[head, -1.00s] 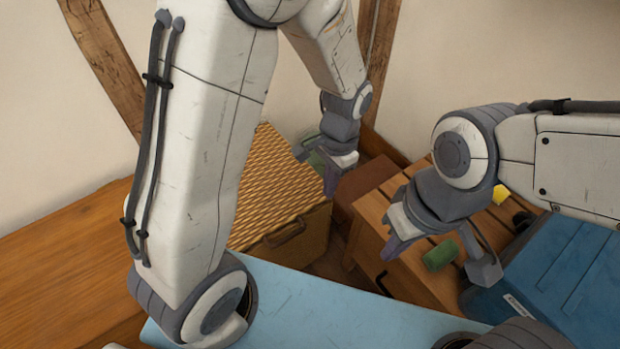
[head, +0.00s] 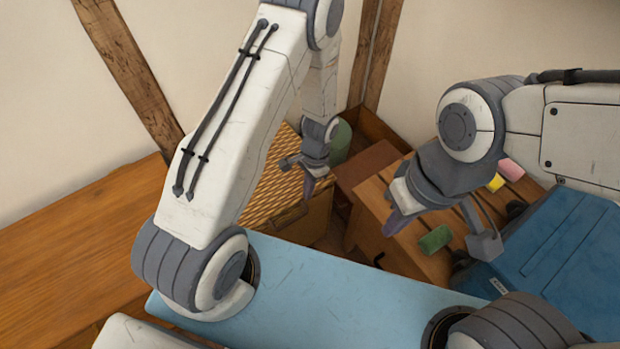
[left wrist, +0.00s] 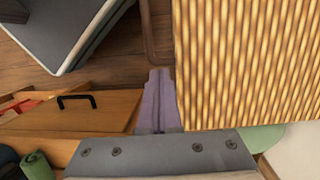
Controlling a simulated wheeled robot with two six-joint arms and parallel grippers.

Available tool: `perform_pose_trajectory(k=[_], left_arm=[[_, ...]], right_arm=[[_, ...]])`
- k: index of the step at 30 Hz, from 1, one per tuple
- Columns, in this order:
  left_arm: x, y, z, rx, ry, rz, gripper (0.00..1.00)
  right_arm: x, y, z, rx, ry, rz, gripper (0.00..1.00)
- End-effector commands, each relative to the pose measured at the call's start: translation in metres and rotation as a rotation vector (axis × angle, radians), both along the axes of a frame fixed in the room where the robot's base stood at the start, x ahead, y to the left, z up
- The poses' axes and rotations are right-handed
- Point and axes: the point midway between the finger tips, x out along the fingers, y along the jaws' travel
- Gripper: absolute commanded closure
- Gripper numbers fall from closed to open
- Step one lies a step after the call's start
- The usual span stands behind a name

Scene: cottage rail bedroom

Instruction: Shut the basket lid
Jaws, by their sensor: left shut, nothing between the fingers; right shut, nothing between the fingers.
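The woven yellow-brown basket (head: 318,220) stands against the wall, beyond my blue base, partly hidden by my left arm. Its ribbed lid (head: 262,200) lies across the top in the head view; I cannot tell if it sits fully flush. A handle (head: 289,217) is on the front. My left gripper (head: 309,188) is shut and empty at the basket's right side. In the left wrist view its fingers (left wrist: 158,102) are beside the edge of the woven surface (left wrist: 245,65); contact is unclear. My right gripper (head: 394,222) is shut and empty above the slatted wooden bench.
The slatted bench (head: 400,250) right of the basket holds a green roll (head: 435,239), a yellow item (head: 495,183) and a pink item (head: 511,169). A green rounded object (head: 340,141) is behind my left gripper. A wooden surface (head: 75,235) lies left.

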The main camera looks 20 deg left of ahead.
Motion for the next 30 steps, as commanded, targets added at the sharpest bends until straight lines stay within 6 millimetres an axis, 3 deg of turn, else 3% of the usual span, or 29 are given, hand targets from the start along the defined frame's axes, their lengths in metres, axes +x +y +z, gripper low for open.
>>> perform_pose_trajectory(k=[1,6,21,30], left_arm=[[-0.002,0.001,-0.011,0.0,0.002,0.0,1.0],[-0.005,0.002,-0.027,0.0,0.0,0.001,1.0],[-0.006,0.002,-0.034,0.0,0.0,0.0,1.0],[-0.008,-0.001,-0.078,0.0,0.0,0.0,1.0]], right_arm=[[0.0,0.0,-0.004,0.0,0.0,0.0,1.0],[0.0,0.0,-0.007,0.0,0.0,0.0,1.0],[0.0,0.0,-0.009,0.0,0.0,0.0,1.0],[0.0,0.0,-0.033,0.0,0.0,0.0,1.0]])
